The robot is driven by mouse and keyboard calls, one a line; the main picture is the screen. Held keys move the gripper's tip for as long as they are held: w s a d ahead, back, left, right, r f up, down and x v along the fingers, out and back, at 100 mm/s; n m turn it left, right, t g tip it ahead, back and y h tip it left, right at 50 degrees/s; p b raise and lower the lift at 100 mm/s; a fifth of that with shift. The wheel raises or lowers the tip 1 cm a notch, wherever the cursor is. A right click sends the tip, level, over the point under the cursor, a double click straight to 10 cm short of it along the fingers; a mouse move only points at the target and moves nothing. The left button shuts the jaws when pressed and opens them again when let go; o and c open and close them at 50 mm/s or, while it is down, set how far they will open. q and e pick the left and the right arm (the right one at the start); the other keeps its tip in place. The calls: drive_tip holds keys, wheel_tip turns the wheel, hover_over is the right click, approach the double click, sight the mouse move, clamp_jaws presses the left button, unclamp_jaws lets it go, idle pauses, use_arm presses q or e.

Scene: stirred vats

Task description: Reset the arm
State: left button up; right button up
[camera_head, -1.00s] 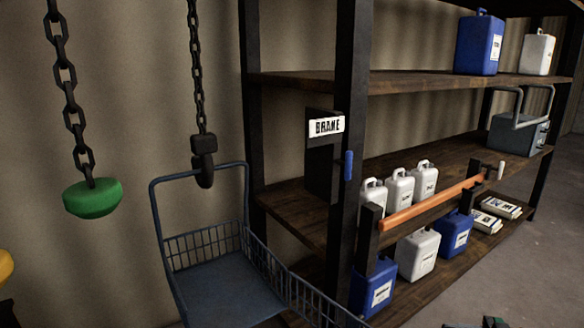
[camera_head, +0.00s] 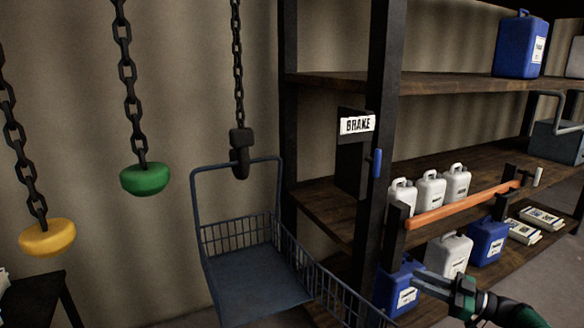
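My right gripper (camera_head: 418,279) comes in from the lower right, with a black and green wrist and grey fingers pointing left. Its fingers overlap the lower blue jug (camera_head: 395,292) in the picture. I cannot tell whether they touch it, nor how wide the fingers are apart. I see nothing clearly held. My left gripper is not in view.
A blue wire basket (camera_head: 255,275) hangs from a chain hook (camera_head: 240,150). A green knob (camera_head: 147,179) and a yellow knob (camera_head: 47,238) hang on chains at left. A BRAKE sign (camera_head: 357,124), an orange bar (camera_head: 460,205) and several jugs are on the shelving at right.

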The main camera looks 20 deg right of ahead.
drive_tip(key=w+a+r+m+t+h, duration=0.2)
drive_tip(key=w+a+r+h, duration=0.15)
drive_tip(key=w+a, duration=0.65)
drive_tip(key=w+a+f+m+h, duration=0.2)
drive_tip(key=a+m+h, duration=0.1)
drive_tip(key=a, duration=0.2)
drive_tip(key=w+a+f+m+h, duration=0.2)
drive_tip(key=a+h, duration=0.2)
drive_tip(key=s+a+f+m+g+h, duration=0.1)
drive_tip(key=s+a+f+g, duration=0.35)
drive_tip(key=s, duration=0.75)
drive_tip(key=s+a+f+m+g+h, duration=0.15)
drive_tip(key=s+a+f+g, duration=0.35)
drive_tip(key=s, duration=0.8)
drive_tip(key=s+a+f+m+g+h, duration=0.1)
drive_tip(key=s+a+f+m+g, duration=0.15)
drive_tip(key=s+f, duration=0.7)
wheel_tip(320, 180, down, 8)
drive_tip(key=s+n+b, duration=0.1)
drive_tip(key=s+b, duration=0.1)
drive_tip(key=b, duration=0.9)
wheel_tip(320, 180, up, 30)
drive_tip(key=p, duration=2.9)
drive_tip(key=shift+d+f+g, duration=0.2)
drive_tip(key=shift+f+g, duration=0.05)
drive_tip(key=shift+g, duration=0.15)
